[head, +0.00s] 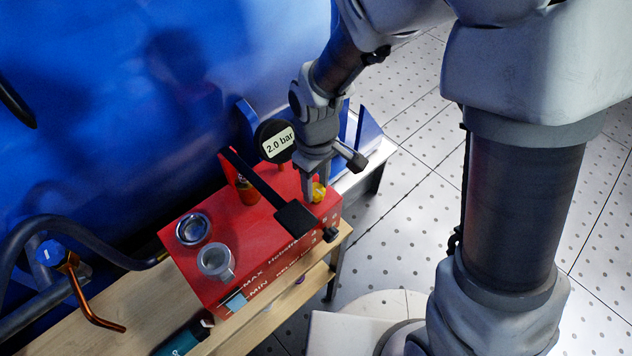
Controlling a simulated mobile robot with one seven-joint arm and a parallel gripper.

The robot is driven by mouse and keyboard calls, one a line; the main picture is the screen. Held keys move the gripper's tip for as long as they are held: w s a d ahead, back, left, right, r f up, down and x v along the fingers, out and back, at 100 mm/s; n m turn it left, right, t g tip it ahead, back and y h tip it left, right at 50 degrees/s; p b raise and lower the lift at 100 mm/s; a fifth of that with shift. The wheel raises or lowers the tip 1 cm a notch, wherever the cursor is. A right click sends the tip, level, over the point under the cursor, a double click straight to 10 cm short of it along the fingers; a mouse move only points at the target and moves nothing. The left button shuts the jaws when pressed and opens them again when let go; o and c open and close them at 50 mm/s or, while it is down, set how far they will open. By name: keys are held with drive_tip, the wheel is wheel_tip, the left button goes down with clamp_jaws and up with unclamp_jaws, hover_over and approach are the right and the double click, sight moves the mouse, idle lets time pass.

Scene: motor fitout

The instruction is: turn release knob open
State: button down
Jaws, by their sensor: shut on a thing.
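A red pump box (285,243) sits on a wooden bench, with lettering along its front edge. A black knob (330,235) sticks out of the box's front face, below and apart from the gripper. I cannot tell how far the yellow knob is turned.
A black-handled lever (268,190) crosses the box just left of my gripper. A round gauge (276,141) reading 2.0 bar stands behind. A grey cup (215,262) is at the box's left. An orange bent rod (90,310) and hose are further left.

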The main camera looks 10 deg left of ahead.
sight(316, 189)
drive_tip(key=n+p, duration=0.2)
drive_tip(key=n, duration=0.4)
drive_tip(key=shift+r, duration=0.1)
drive_tip(key=n+p, duration=0.2)
drive_tip(key=n, duration=0.3)
drive_tip(key=shift+n+p, duration=0.3)
drive_tip(key=shift+p, duration=0.1)
drive_tip(key=n+p, duration=0.3)
drive_tip(key=n, duration=0.3)
drive_tip(key=shift+p, duration=0.35)
drive_tip(key=shift+n+p, duration=1.3)
drive_tip(key=shift+n, duration=1.1)
drive_tip(key=shift+c, duration=1.9)
unclamp_jaws()
wheel_tip(316, 189, up, 17)
drive_tip(key=p, duration=0.5)
drive_tip(key=shift+r, duration=0.15)
